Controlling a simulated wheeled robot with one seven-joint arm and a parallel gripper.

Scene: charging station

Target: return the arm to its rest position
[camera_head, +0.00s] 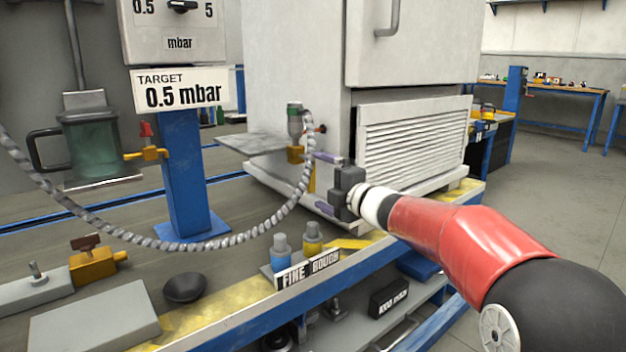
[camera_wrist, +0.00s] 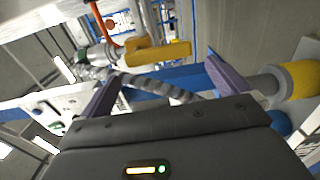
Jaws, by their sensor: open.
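My red arm (camera_head: 470,238) reaches in from the lower right of the head view. My gripper (camera_head: 325,183) is at its end, above the bench's front edge and before the white cabinet. Its two purple fingers are spread, with no object visibly held between them. In the wrist view my gripper (camera_wrist: 166,84) also shows its fingers wide apart. A yellow fitting (camera_wrist: 155,53) and the grey ribbed hose (camera_wrist: 160,88) show beyond the fingers. In the head view, the hose's fitting with a green body (camera_head: 295,122) stands just left of my gripper; I cannot tell whether they touch.
The white cabinet (camera_head: 295,60) with a louvred panel (camera_head: 415,135) stands behind my gripper. The ribbed hose (camera_head: 150,240) loops across the bench. Open floor (camera_head: 560,200) lies at right.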

